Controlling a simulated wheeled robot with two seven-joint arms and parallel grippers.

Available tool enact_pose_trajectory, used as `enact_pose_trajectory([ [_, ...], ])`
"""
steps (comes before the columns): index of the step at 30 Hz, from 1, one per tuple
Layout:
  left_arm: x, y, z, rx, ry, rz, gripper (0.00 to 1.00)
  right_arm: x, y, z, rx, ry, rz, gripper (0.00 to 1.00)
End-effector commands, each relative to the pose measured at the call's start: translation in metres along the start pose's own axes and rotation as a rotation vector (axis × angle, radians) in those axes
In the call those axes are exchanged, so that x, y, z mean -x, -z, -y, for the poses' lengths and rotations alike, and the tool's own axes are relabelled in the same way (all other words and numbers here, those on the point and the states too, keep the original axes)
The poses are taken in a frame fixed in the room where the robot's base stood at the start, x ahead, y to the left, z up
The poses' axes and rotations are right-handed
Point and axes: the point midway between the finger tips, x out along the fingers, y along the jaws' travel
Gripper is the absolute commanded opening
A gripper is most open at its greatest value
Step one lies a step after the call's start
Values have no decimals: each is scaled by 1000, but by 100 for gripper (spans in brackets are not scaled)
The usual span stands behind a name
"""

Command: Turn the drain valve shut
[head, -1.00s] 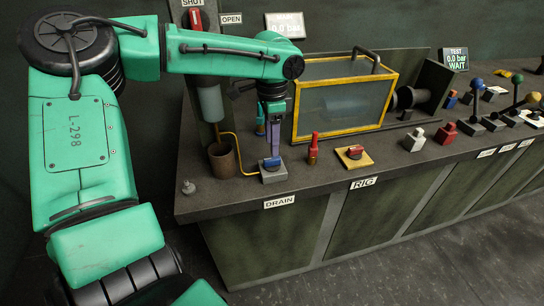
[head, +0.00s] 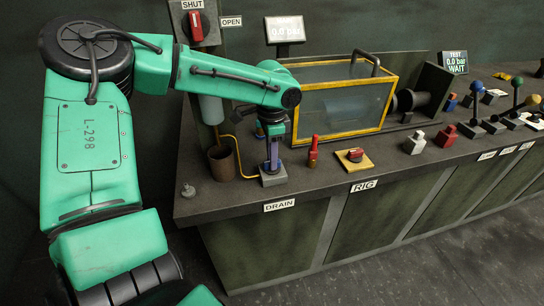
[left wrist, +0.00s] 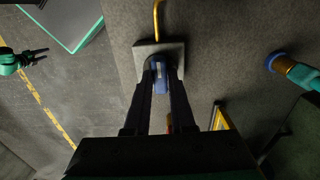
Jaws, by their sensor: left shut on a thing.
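The drain valve (head: 272,181) is a small grey block with a blue handle at the bench's front edge, behind the DRAIN label (head: 279,205). My left gripper (head: 271,166) points straight down over it, shut on the blue handle. In the left wrist view the blue handle (left wrist: 161,75) sits between the two dark fingers, above the square block (left wrist: 140,62); its long side runs roughly in line with the yellow tube (left wrist: 156,18). In the head view the fingers mostly hide the handle. My right gripper (left wrist: 38,56) shows small at the left of the wrist view, fingers apart.
A brown cup (head: 222,162) stands left of the valve; a red bottle-shaped piece (head: 313,152) and a yellow plate with a red knob (head: 355,160) stand to its right. Behind is a yellow-framed tank (head: 345,98). A red lever (head: 196,26) under a SHUT sign stands upright at upper left.

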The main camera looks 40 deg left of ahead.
Motion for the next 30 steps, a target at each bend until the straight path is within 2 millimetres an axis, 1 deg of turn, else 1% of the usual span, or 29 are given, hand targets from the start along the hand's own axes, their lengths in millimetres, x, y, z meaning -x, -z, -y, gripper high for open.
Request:
enact_pose_trajectory([
  [5, 3, 0, 0, 52, -1, -1, 0, 8, 1, 0, 0, 0, -1, 54],
  [11, 4, 0, 0, 172, -1, 1, 0, 22, 2, 0, 0, 0, -1, 54],
  [21, 4, 0, 0, 479, 0, 0, 0, 44, 4, -1, -1, -1, 0, 54],
  [30, 2, 0, 0, 764, 0, -2, 0, 53, 5, -2, -2, -1, 0, 54],
])
